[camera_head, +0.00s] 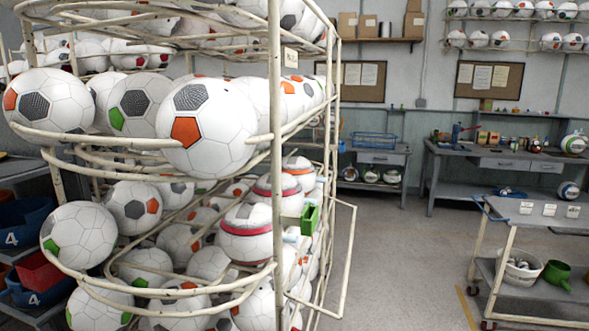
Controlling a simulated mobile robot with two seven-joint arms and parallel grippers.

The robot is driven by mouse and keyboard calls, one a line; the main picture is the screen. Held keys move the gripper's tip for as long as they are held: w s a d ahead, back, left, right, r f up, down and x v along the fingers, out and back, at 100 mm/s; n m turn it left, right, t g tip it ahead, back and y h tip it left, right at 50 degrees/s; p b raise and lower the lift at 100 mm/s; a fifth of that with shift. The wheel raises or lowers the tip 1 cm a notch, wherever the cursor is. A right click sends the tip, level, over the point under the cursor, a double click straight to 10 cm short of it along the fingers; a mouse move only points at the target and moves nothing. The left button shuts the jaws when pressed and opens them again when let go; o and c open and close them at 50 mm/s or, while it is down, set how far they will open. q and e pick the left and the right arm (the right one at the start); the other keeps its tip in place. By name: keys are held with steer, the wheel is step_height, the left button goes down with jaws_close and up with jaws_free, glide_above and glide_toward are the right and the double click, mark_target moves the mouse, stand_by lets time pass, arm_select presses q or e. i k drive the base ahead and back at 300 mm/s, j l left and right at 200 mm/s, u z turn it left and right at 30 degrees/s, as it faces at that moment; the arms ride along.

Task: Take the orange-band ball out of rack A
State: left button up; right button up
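A tall cream wire rack (276,120) full of balls fills the left half. A small tag (291,57) hangs on it, too small to read, so I cannot tell if this is rack A. A white ball with a red band (247,233) sits on the lower tier near the front post. Behind it, a ball with an orange-red band (299,171) is partly hidden by other balls and rack wires. I cannot tell for sure which one is the orange-band ball. Neither of my grippers is in view.
White balls with orange patches (206,127) crowd the upper tier. A green box (310,219) is on the rack's right side. The floor between is clear.

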mark_target(301, 168)
steer(key=i+l+z, duration=0.9)
steer(key=i+l, duration=0.1)
steer(key=i, duration=0.3)
steer(key=i+l, duration=0.15)
steer(key=i, duration=0.3)
steer(key=i+l, duration=0.1)
steer(key=i, duration=0.3)
steer(key=i+u, duration=0.5)
steer(key=i+l+u, duration=0.2)
steer(key=i+u, duration=0.25)
steer(key=i+l+u, duration=0.2)
steer(key=u, duration=0.2)
steer(key=i+l+u, duration=0.65)
steer(key=u, duration=0.2)
steer(key=i+l+u, duration=0.15)
steer(key=l+u, duration=0.25)
steer(key=l, duration=0.15)
steer(key=i+l+u, duration=0.15)
steer(key=l, duration=0.25)
steer(key=l+u, duration=0.2)
steer(key=l, duration=0.2)
steer(key=i+l, duration=0.1)
